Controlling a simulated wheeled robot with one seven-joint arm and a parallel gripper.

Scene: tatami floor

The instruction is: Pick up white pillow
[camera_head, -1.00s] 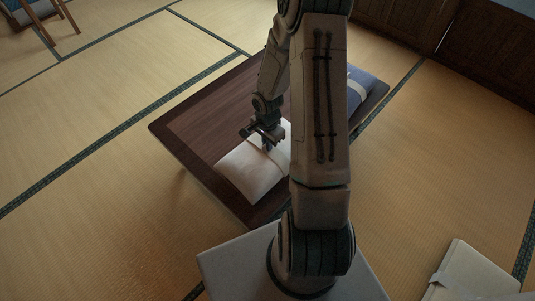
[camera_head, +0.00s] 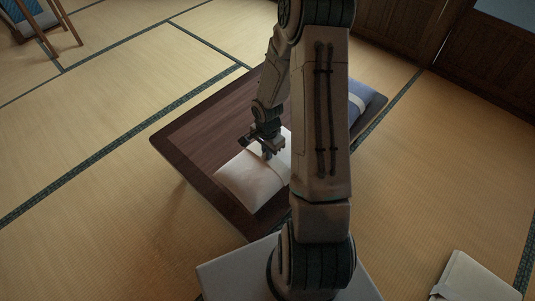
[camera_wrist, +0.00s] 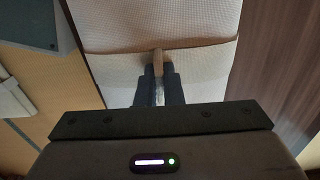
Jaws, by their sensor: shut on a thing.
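The white pillow (camera_head: 250,180) lies on the dark wooden low table (camera_head: 195,140), partly hidden behind my arm in the head view. My gripper (camera_head: 268,152) is over the pillow's upper middle. In the wrist view the pillow (camera_wrist: 200,64) fills the centre, with a band or fold across it. My gripper (camera_wrist: 158,88) points at this band, and its fingers are close together with a small piece of pale cloth (camera_wrist: 158,60) at the tips. The gripper is shut on the pillow. I cannot tell whether the pillow is lifted off the table.
A blue pillow (camera_head: 366,88) with a pale band lies at the table's far right end. Another white pillow (camera_head: 470,276) lies on the tatami at lower right. A wooden-legged chair (camera_head: 50,22) stands at the far left. Open tatami (camera_head: 100,110) lies left of the table.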

